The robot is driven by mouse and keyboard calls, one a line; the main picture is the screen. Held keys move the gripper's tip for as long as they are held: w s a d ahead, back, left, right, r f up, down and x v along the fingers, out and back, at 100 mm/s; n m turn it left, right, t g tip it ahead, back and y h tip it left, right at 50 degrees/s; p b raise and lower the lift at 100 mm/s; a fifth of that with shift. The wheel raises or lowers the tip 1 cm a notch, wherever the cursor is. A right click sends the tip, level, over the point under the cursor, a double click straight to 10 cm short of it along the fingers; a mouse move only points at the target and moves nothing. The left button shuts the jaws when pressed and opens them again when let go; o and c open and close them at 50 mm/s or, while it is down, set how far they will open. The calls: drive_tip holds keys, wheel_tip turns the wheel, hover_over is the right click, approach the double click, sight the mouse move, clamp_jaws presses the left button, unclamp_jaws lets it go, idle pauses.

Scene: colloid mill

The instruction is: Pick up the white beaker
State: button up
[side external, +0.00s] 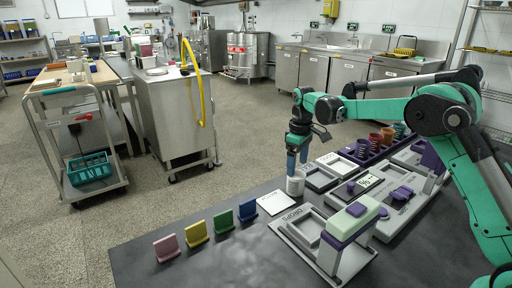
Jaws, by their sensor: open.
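The white beaker (295,187) stands upright on the dark table, near its far edge and left of the grey devices. My gripper (297,168) points down directly above the beaker, with its blue fingers apart. The fingertips reach down to about the beaker's rim. From this view I cannot tell whether they touch it or are around it.
Green (223,220), blue (247,210), yellow (196,234) and pink (167,247) stands line the table's left part. A grey-and-purple device (339,240) and a purple rack of cups (372,150) are to the right.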

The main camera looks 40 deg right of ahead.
sight(296, 180)
drive_tip(key=shift+w+d+f, duration=0.1)
drive_tip(key=shift+f, duration=3.05)
drive_tip(key=c, duration=1)
